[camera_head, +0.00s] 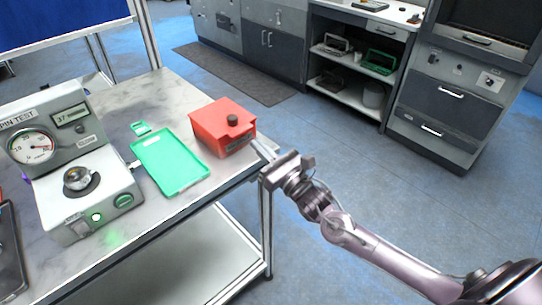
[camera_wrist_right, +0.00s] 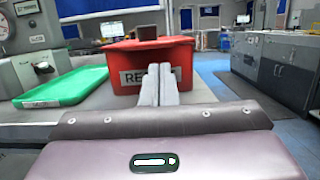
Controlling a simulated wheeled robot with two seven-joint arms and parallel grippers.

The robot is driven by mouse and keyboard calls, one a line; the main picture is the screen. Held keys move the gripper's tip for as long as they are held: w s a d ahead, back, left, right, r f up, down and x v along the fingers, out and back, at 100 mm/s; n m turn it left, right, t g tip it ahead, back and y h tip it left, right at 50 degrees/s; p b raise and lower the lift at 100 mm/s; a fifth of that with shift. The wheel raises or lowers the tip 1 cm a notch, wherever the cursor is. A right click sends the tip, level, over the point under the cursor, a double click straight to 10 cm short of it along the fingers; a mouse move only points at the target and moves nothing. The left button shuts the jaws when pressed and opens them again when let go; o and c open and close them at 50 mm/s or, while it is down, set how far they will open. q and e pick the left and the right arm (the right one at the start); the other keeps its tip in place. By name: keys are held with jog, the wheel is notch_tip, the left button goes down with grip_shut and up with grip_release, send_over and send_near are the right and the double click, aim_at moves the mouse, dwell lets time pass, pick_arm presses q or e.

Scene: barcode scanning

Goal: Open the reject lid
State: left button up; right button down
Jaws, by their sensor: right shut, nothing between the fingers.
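The red reject box (camera_head: 220,130) stands near the right edge of the table, with its red lid (camera_head: 213,114) on top and a dark round knob (camera_head: 232,119) on the lid. In the right wrist view the box (camera_wrist_right: 122,88) is straight ahead with its partly hidden label, and the knob (camera_wrist_right: 148,31) stands above the lid. My right gripper (camera_head: 256,144) is shut and empty, its fingers beside the box's right front side and below the lid. In the wrist view its fingertips (camera_wrist_right: 160,68) overlap the label; I cannot tell whether they touch. My left gripper is not in view.
A green tray (camera_head: 170,166) lies left of the box, with a small green piece (camera_head: 141,128) behind it. A spin test machine (camera_head: 75,170) with a gauge stands further left. The table's edge (camera_head: 215,199) is close to my right arm. Open floor lies to the right.

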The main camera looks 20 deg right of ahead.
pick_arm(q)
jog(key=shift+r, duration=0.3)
pick_arm(e)
jog(key=shift+x, duration=1.6)
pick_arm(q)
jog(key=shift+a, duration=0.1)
